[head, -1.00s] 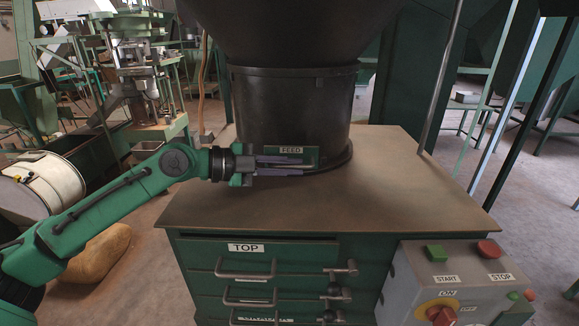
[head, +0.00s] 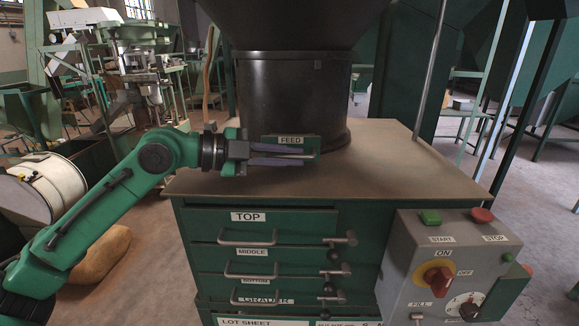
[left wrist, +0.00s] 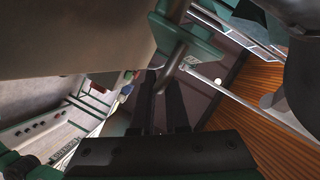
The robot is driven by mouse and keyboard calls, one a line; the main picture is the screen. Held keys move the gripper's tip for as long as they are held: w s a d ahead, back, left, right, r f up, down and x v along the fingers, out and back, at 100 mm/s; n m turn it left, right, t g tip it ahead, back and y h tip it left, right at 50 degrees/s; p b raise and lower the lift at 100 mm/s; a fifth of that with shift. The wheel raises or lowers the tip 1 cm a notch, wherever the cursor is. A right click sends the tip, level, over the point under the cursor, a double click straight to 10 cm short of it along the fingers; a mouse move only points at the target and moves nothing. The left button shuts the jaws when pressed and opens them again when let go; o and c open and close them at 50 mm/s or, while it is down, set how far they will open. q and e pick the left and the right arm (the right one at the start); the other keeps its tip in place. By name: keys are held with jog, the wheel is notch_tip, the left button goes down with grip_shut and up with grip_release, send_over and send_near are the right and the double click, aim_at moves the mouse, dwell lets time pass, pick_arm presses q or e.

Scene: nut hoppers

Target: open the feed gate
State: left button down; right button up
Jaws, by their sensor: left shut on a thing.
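The feed gate (head: 312,143) is a green plate labelled FEED, low at the front of the black hopper neck (head: 295,100). My left gripper (head: 302,155) reaches in from the left, just in front of the plate. Its two fingers are shut on a thin grey handle bar at the gate. The left wrist view shows the dark fingers (left wrist: 168,90) at this bar, beside a green bracket-like part (left wrist: 190,42). The fingers partly hide the handle and the lower plate. How far the gate stands open cannot be told. My right gripper is not in view.
The brown tabletop (head: 390,165) is clear around the neck. Below are green drawers (head: 290,226) with protruding handles. A grey control box (head: 410,250) with buttons and a red knob stands at the right front. A thin upright pole (head: 430,70) rises at the table's right.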

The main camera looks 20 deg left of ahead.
pick_arm(q)
jog(key=shift+f, duration=0.15)
jog(key=c, duration=1)
grip_release()
jog(key=shift+c, duration=0.2)
jog(key=shift+o, duration=0.6)
jog(key=shift+w, duration=0.2)
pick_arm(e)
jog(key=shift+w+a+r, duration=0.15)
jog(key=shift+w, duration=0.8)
